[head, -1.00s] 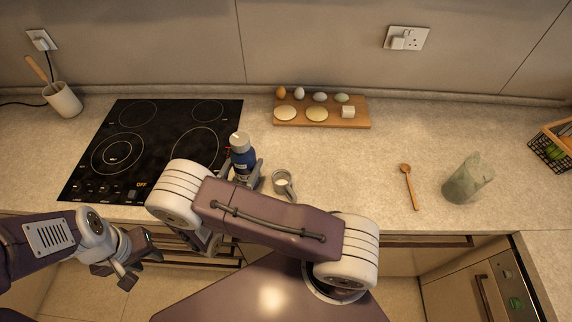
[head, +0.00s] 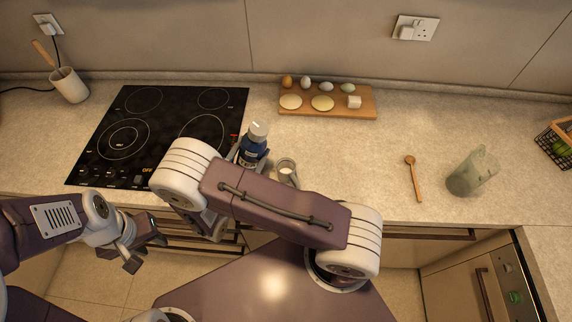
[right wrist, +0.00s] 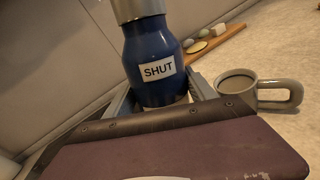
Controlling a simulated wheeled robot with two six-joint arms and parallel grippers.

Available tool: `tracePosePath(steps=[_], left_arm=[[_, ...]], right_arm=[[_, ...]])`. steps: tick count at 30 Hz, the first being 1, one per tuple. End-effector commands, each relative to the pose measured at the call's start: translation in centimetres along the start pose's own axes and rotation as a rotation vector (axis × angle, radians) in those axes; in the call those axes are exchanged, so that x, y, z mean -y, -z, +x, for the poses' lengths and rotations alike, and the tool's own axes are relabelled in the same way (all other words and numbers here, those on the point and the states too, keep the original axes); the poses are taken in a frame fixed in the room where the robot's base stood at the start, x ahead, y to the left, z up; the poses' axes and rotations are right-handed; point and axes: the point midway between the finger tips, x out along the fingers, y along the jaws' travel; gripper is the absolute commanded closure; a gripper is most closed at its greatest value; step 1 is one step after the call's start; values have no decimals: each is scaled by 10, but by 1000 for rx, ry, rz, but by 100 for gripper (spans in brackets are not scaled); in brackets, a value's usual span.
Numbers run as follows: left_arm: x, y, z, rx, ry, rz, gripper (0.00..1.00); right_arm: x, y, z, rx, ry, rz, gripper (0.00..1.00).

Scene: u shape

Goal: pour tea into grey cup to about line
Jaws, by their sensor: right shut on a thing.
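A blue bottle (head: 254,147) with a pale cap stands out between the hob and the cup. A label reading "SHUT" shows on the blue bottle in the right wrist view (right wrist: 143,55). My right gripper (right wrist: 160,95) is shut around its lower body. The bottle leans slightly right, towards the cup. The grey cup (head: 287,168) stands upright on the counter just right of the bottle, apart from it. In the right wrist view, the cup (right wrist: 237,92) holds a brownish-grey surface, and its handle points right. No line is visible. My left gripper (head: 142,248) is open and empty, in front of the counter.
A black hob (head: 150,130) lies left of the bottle. A wooden board (head: 330,112) with eggs and other food is behind the cup. The counter between cup and spoon is clear.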

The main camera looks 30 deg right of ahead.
Motion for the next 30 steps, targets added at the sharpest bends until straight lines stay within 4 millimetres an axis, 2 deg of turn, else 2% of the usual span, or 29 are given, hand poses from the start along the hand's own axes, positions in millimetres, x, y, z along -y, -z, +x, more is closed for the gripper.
tracePosePath(steps=[24,30], left_arm=[[0,-2,14,0,0,0,64],[0,-2,14,0,0,0,64]], right_arm=[[14,2,3,-75,0,397,100],[14,2,3,-79,0,411,100]])
